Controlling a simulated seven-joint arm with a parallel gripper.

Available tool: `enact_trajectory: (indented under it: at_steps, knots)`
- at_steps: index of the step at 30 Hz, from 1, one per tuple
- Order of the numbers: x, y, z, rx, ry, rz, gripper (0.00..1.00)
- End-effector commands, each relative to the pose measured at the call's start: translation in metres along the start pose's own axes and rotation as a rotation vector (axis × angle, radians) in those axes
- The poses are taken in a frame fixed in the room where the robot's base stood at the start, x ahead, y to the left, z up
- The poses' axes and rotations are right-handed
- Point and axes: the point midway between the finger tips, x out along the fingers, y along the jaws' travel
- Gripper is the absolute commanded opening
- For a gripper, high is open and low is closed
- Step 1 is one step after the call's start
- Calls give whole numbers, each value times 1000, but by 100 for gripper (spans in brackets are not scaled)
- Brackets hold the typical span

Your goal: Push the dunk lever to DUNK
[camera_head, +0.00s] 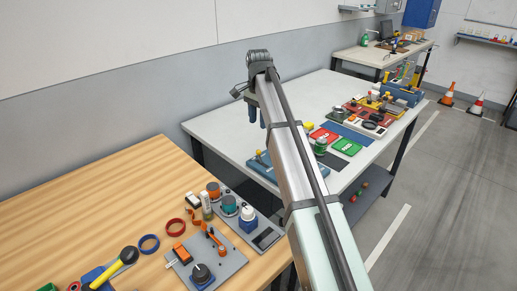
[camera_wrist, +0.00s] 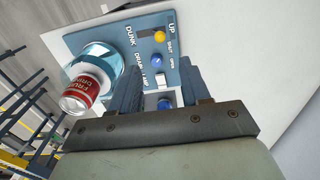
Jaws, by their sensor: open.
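The dunk lever shows in the wrist view as a yellow ball knob (camera_wrist: 159,36) on a blue panel (camera_wrist: 146,50). The knob sits between the printed words DUNK and UP, nearer UP. My gripper (camera_wrist: 157,66) is open and empty, its two blue fingers pointing at the panel with the lever beyond their tips. No contact with the lever shows. In the head view my gripper (camera_head: 257,122) points down above the near left part of the white table. A blue unit with a yellow knob is below it, partly hidden by my arm.
Beside the lever are a blue knob (camera_wrist: 156,60) and a white switch (camera_wrist: 164,82). A clear round vessel with a red can (camera_wrist: 80,95) stands at the panel's left. A wooden table (camera_head: 110,215) with controls is in front; red and green boxes (camera_head: 347,147) lie farther right.

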Motion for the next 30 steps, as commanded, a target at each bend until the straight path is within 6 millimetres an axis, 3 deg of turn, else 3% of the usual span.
enact_trajectory:
  at_steps: [18,24,30]
  knots:
    - [101,1,0,0,-2,0,47]
    - [120,1,0,0,-2,0,47]
    - [127,0,0,0,-1,-2,47]
